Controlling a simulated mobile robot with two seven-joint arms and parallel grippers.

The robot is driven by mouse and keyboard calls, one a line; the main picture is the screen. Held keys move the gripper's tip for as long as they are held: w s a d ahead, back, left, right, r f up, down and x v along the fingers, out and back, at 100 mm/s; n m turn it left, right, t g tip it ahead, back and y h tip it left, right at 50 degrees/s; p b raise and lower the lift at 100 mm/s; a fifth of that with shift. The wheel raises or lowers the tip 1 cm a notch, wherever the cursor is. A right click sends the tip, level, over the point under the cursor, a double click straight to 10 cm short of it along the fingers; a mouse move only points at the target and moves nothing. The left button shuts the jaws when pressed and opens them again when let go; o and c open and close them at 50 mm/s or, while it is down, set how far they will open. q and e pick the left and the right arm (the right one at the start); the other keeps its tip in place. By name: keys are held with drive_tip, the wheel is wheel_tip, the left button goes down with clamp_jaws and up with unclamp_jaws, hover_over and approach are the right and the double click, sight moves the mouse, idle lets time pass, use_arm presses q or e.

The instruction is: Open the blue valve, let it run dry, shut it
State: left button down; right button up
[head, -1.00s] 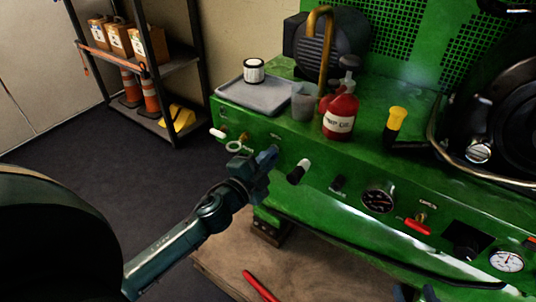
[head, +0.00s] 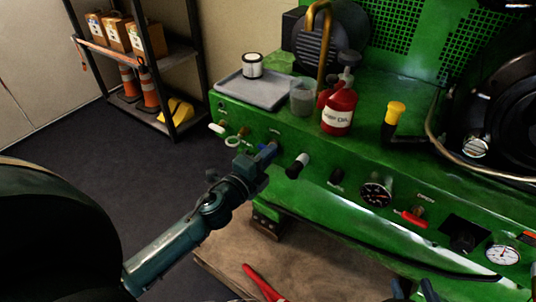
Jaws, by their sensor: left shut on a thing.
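The blue valve handle (head: 267,150) is on the front panel of the green machine, left of a black-and-white knob. My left gripper (head: 259,159) is at this handle and shut on it, hiding part of it and the valve body behind. My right gripper (head: 414,290) shows only its fingertips at the bottom edge. They stand apart with a gap and nothing visible between them. No running liquid can be made out.
A white-handled valve (head: 217,128) and a pale ring (head: 233,142) sit left of the blue handle. A red-handled valve (head: 413,218) is further right. A red oil can (head: 338,110), clear cup (head: 302,97) and grey tray (head: 262,99) stand on top. A red tool (head: 262,283) lies below.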

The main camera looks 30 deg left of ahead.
use_arm(q)
drive_tip(key=c, duration=1.5)
unclamp_jaws()
drive_tip(key=shift+o, duration=0.2)
use_arm(e)
drive_tip(key=shift+f, duration=0.1)
use_arm(q)
drive_tip(key=shift+s, duration=0.1)
drive_tip(key=s+a, duration=0.2)
drive_tip(key=s, duration=1.1)
drive_tip(key=shift+b, duration=0.4)
use_arm(e)
drive_tip(key=shift+a+t, duration=0.15)
drive_tip(key=shift+t, duration=0.15)
drive_tip(key=shift+w, duration=0.1)
